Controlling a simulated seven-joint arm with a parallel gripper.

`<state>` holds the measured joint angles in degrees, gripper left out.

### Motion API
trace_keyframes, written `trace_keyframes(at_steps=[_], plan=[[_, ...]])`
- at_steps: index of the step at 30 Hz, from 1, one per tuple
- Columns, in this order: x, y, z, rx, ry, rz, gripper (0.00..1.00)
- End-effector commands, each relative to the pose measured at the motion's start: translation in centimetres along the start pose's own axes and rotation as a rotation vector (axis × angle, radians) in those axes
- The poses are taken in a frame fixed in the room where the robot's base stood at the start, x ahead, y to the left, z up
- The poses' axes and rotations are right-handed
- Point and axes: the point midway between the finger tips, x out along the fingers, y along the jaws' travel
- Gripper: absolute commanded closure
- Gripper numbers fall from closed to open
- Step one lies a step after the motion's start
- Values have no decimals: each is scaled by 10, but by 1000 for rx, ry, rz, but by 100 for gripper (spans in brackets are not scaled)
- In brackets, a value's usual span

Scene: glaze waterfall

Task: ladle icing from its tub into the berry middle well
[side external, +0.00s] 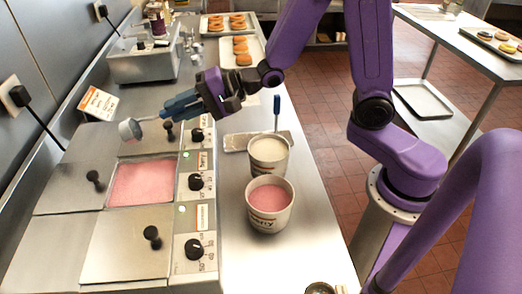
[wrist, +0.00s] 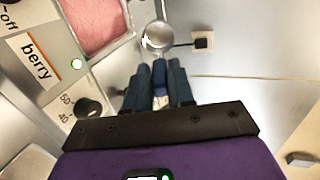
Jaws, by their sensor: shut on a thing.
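My gripper (side external: 190,103) is shut on the blue handle of a ladle, high above the back of the warmer. The fingers (wrist: 159,78) also close on the handle in the wrist view. The ladle's metal bowl (side external: 131,129) hangs out beyond the berry middle well (side external: 143,182), toward the wall. In the wrist view the bowl (wrist: 157,37) looks silvery; I cannot tell whether it holds icing. The well is uncovered and shows pink icing. The pink icing tub (side external: 269,222) stands on the counter right of the warmer.
A tub of white icing (side external: 268,157) stands behind the pink one, with a blue handle (side external: 277,112) upright at it. Lids with black knobs (side external: 152,233) cover the neighbouring wells. Dials (side external: 195,181) line the warmer's right side. Doughnut trays (side external: 241,53) lie farther back.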

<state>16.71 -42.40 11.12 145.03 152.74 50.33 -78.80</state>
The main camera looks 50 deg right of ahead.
Motion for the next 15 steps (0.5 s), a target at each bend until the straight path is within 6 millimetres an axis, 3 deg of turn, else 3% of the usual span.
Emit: trace_keyframes(at_steps=[15], plan=[[6,-7,-76,77,243,-2,100]])
